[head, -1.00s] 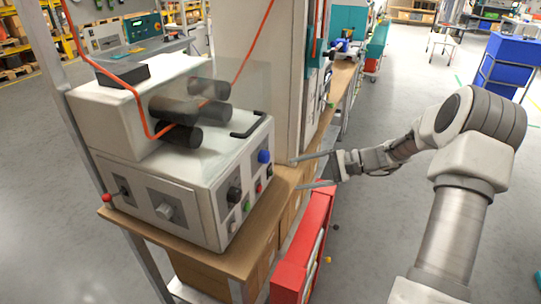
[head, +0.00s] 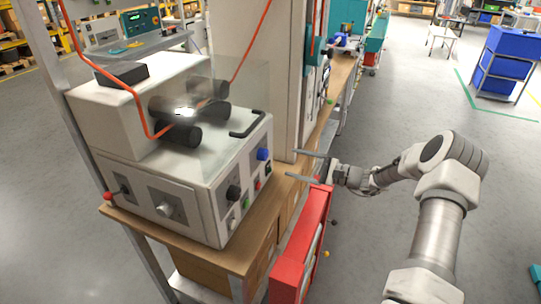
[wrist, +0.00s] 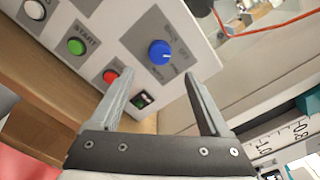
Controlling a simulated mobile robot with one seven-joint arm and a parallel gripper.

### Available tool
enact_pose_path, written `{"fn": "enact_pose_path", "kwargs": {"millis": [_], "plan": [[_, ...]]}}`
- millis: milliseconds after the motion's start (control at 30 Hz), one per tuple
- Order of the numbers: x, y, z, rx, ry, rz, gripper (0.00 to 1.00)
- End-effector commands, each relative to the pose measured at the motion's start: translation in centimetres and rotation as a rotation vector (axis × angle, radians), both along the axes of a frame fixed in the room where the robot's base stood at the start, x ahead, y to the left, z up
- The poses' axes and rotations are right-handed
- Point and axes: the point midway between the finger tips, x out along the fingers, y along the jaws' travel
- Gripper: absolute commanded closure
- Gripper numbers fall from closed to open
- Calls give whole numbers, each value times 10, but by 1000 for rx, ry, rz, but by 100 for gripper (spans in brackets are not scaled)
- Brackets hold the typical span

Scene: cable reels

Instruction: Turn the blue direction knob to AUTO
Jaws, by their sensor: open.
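The blue direction knob (head: 263,154) is on the right side of the white machine's sloped front panel. In the wrist view the blue knob (wrist: 160,53) sits on a grey plate with small printed labels, too blurred to read surely. A pale mark shows on its right part. My gripper (head: 293,164) is open and empty, to the right of the panel. In the wrist view my open gripper (wrist: 155,77) points toward the panel, with the knob ahead, between the lines of the two fingers and not touching them.
Beside the knob are a red button (wrist: 111,76), a green START button (wrist: 76,46), a white button (wrist: 35,9) and a small dark switch (wrist: 142,99). A black handle (head: 249,124) stands above the panel. A red cabinet (head: 298,245) is below my gripper.

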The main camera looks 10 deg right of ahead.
Motion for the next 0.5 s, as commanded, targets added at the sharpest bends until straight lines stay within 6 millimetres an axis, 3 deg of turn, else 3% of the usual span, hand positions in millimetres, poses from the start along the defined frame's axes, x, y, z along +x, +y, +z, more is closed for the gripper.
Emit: {"fn": "enact_pose_path", "kwargs": {"millis": [233,500], "plan": [[29,46,1,-1,0,4,20],[47,72,0,0,0,1,20]]}}
